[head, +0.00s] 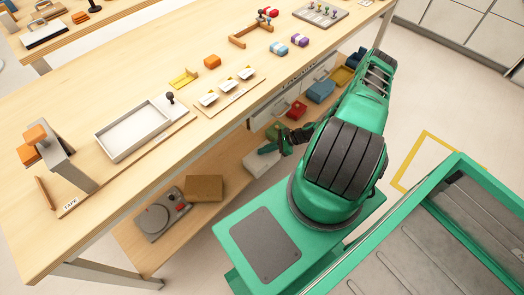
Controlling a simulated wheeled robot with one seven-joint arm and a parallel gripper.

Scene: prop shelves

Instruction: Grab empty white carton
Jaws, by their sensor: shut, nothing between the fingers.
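A white carton (259,163) lies on the lower shelf under the long wooden table, partly covered by my gripper and arm. I cannot tell whether it is empty. My green and black gripper (275,150) reaches in under the table edge, just above or against the carton's right part. It is shut with nothing held. Whether the fingers touch the carton is unclear.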

